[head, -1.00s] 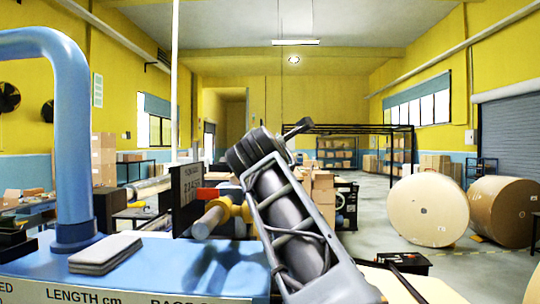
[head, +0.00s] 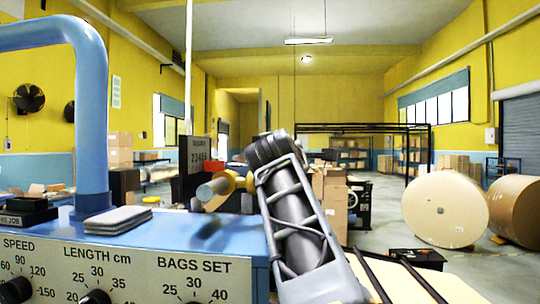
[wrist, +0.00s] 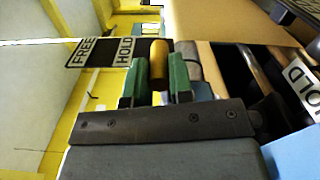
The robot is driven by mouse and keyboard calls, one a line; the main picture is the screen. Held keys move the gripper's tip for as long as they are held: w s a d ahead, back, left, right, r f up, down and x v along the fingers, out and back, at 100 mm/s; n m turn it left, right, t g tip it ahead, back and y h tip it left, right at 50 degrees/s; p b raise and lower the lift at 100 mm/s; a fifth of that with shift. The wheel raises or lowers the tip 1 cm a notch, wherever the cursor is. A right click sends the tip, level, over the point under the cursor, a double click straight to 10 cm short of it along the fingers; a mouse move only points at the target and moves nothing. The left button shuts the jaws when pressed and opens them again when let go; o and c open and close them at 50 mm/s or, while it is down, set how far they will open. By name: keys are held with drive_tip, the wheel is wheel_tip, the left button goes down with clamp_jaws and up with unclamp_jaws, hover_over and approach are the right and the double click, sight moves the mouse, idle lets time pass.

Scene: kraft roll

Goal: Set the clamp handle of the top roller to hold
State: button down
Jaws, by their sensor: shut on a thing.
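In the wrist view, a yellow handle grip (wrist: 159,60) lies between the two green fingers of my gripper (wrist: 158,78), which is shut on it. A black-and-white FREE/HOLD label (wrist: 101,51) is just left of the handle, its HOLD end nearer. Another HOLD label (wrist: 301,84) shows at the right edge. A grey cylindrical part (wrist: 188,60) is right of the handle. The handle's base and pivot are hidden, so I cannot tell its exact setting. In the head view my arm hides the gripper.
The blue machine (head: 165,228) with a dial panel fills the lower left, its blue pipe (head: 92,120) rising above. A yellow-collared roller end (head: 215,188) is left of my arm. Large paper rolls (head: 445,209) stand at the right on open floor.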

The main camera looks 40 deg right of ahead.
drive_tip(key=shift+f, duration=0.15)
drive_tip(key=c, duration=1)
unclamp_jaws()
drive_tip(key=b+v, duration=0.4)
drive_tip(key=v, duration=0.9)
drive_tip(key=shift+s+a, duration=0.25)
drive_tip(key=shift+a, duration=0.1)
